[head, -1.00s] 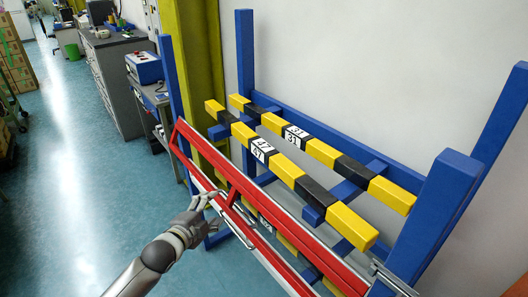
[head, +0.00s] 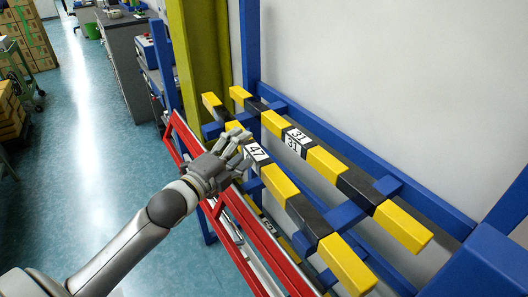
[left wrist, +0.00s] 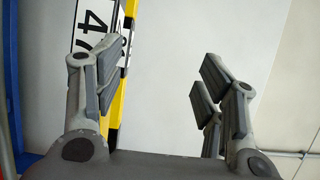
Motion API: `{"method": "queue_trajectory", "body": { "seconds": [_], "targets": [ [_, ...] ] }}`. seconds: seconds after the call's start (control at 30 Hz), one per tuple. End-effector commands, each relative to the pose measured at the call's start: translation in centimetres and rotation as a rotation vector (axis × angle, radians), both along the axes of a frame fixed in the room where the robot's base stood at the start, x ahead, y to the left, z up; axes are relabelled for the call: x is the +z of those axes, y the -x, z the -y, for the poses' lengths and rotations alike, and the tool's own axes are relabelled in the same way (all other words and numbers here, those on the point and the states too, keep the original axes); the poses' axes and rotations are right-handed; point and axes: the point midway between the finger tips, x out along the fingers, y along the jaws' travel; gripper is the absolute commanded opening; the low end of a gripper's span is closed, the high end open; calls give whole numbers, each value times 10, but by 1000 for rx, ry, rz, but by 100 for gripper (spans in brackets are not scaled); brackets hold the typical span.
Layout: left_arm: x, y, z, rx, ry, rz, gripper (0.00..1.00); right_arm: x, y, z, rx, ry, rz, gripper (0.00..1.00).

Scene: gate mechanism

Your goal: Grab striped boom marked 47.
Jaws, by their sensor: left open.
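The striped boom marked 47 (head: 280,185) is a yellow and black square bar lying on the blue rack, in front of a second boom marked 31 (head: 325,163). My left gripper (head: 238,144) is open at the near side of the 47 boom, close to its white label, and hides part of the bar. In the left wrist view the 47 label (left wrist: 92,25) shows behind the left finger. The left gripper's fingers (left wrist: 165,85) are spread wide there, with only pale wall between them. I cannot tell whether a finger touches the boom. My right gripper is not in view.
Another numbered boom (head: 268,222) lies lower, partly hidden. Blue posts (head: 250,45) stand at the rack's ends. The floor (head: 90,150) at left is clear.

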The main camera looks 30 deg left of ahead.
Motion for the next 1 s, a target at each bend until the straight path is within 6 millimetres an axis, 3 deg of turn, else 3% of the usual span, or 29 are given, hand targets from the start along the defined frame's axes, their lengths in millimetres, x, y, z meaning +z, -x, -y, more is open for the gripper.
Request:
{"method": "queue_trajectory", "body": {
  "seconds": [0.37, 0.73, 1.0],
  "targets": [
    [-77, 1, 0, 2, 4, -6, 64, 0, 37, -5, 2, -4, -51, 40],
    [-75, -24, 3, 1, 3, -1, 64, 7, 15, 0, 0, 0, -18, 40],
    [-74, -61, 9, 0, 4, -1, 64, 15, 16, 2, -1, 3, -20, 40]
  ]
}}
